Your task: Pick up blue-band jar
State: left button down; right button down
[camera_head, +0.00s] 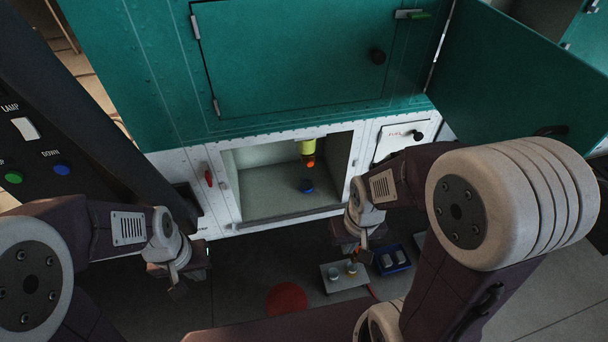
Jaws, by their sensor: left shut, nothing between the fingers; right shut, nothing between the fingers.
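Two small jars stand on a light grey plate (345,290) low in the middle of the head view. The left jar (333,273) looks pale with a greyish-blue tone; the right jar (352,268) looks yellowish. The bands are too small to read, so I cannot tell for sure which is the blue-band jar. My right gripper (364,256) is shut and empty, just above and beside the right jar in the picture; contact cannot be told. My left gripper (178,291) is shut and empty, well to the left of the plate.
A blue tray (381,268) with pale pieces is right of the plate. Behind is an open white bay (265,205) with a dark blue round thing (307,186) under a yellow-and-orange part (308,150). A green door (520,80) stands open at right. A red disc (287,299) marks the floor.

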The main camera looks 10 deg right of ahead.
aim_at(307, 187)
jog(key=l+u, duration=0.6)
jog(key=u, duration=0.15)
jog(key=k+l+u, duration=0.1)
jog(key=l+u, duration=0.25)
jog(key=j, duration=0.1)
